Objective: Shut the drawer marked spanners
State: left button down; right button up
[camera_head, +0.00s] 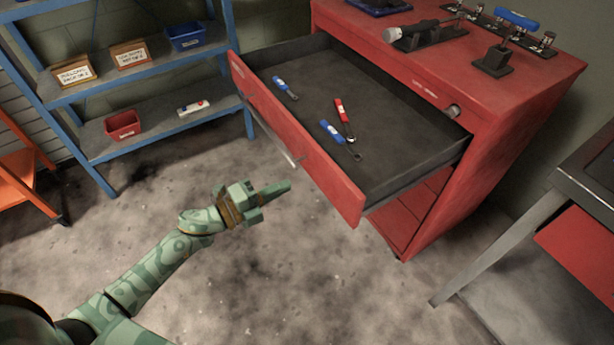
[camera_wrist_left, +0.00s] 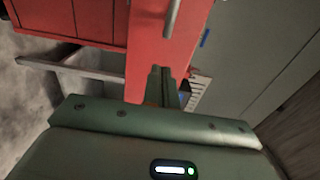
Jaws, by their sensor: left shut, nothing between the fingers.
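A red drawer (camera_head: 300,146) stands pulled far out of the red cabinet (camera_head: 441,99) in the head view. Spanner-like tools with blue and red handles (camera_head: 341,110) lie on its dark floor. I cannot read a drawer label. A metal bar handle (camera_head: 275,143) runs along its front. My left gripper (camera_head: 284,187) is shut and empty, in front of the drawer and apart from it in the head view. In the left wrist view the shut fingers (camera_wrist_left: 163,75) point at a red face (camera_wrist_left: 165,45) with a metal handle (camera_wrist_left: 173,15). My right gripper is not in view.
A blue shelf (camera_head: 160,136) with small bins stands at the back left. A grey table (camera_head: 590,180) with a red drawer stands at the right. Tools and stands (camera_head: 495,60) sit on the cabinet top. The floor before the drawer is clear.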

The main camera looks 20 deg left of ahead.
aim_at(318, 171)
pick_arm(q)
jog(key=b+x, duration=0.1)
jog(key=x, duration=0.6)
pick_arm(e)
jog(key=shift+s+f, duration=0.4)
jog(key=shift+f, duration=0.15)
pick_arm(q)
jog(key=shift+w+d, duration=0.1)
jog(key=shift+w, duration=0.05)
